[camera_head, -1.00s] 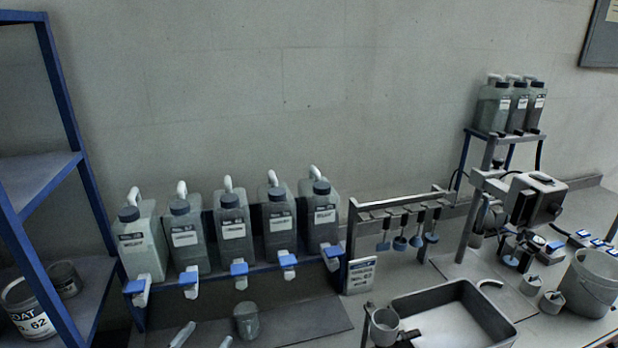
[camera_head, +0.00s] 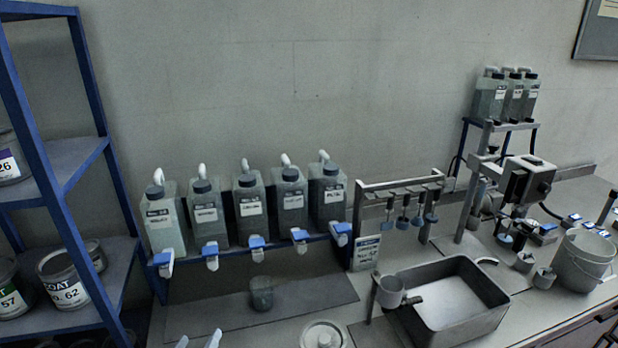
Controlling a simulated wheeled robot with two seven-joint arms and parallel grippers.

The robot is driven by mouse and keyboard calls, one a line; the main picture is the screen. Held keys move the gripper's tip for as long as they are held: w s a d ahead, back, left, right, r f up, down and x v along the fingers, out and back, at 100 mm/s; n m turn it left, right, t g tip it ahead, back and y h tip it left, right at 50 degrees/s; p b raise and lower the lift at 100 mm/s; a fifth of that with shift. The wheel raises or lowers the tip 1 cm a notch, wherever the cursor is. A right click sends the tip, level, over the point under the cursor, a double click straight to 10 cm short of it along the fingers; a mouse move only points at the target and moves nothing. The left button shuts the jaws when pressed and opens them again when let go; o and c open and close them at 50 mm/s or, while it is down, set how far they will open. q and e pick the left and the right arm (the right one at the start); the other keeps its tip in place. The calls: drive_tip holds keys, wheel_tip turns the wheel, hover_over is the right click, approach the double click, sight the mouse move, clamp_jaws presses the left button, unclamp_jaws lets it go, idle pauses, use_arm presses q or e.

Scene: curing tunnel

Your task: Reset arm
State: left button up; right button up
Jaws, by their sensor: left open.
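My left gripper (camera_head: 198,341) shows only as two pale fingertips at the bottom edge, left of centre. The fingertips are apart with nothing visible between them. They are in front of the dark mat (camera_head: 200,318) on the bench. The rest of the left arm is out of the picture. My right gripper is not in view. A small translucent cup (camera_head: 261,294) stands on the mat, beyond and to the right of the fingertips.
Several jugs with blue taps stand on a rack (camera_head: 215,258) behind the mat. A round lidded thing (camera_head: 324,335) is right of the fingertips. A grey basin (camera_head: 490,317), a bucket (camera_head: 583,262) and a machine (camera_head: 525,182) are farther right. A blue shelf (camera_head: 75,165) with cans is left.

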use_arm(q)
drive_tip(key=s+d+f+n+g+y, duration=0.15)
drive_tip(key=s+n+g, duration=0.25)
drive_tip(key=s+n, duration=0.55)
drive_tip(key=s+a+f+n+g, duration=0.1)
drive_tip(key=s+f+n+g, duration=0.3)
drive_tip(key=s+n, duration=0.55)
drive_tip(key=s+d+f+n+g+y, duration=0.1)
drive_tip(key=s+f+n+g, duration=0.1)
drive_tip(key=s+n+g, duration=0.65)
wheel_tip(320, 180, down, 37)
drive_tip(key=n+t+b, duration=0.2)
drive_tip(key=n+b, duration=0.1)
drive_tip(key=b, duration=0.3)
drive_tip(key=s+a+f+b, duration=0.1)
drive_tip(key=s+f+b, duration=0.1)
drive_tip(key=s+f, duration=0.7)
drive_tip(key=s+a+f+g+b, duration=0.1)
drive_tip(key=s+a+f+b, duration=0.1)
drive_tip(key=s+f, duration=0.7)
wheel_tip(320, 180, down, 5)
drive_tip(key=shift+s+f, duration=0.15)
drive_tip(key=shift+s, duration=0.15)
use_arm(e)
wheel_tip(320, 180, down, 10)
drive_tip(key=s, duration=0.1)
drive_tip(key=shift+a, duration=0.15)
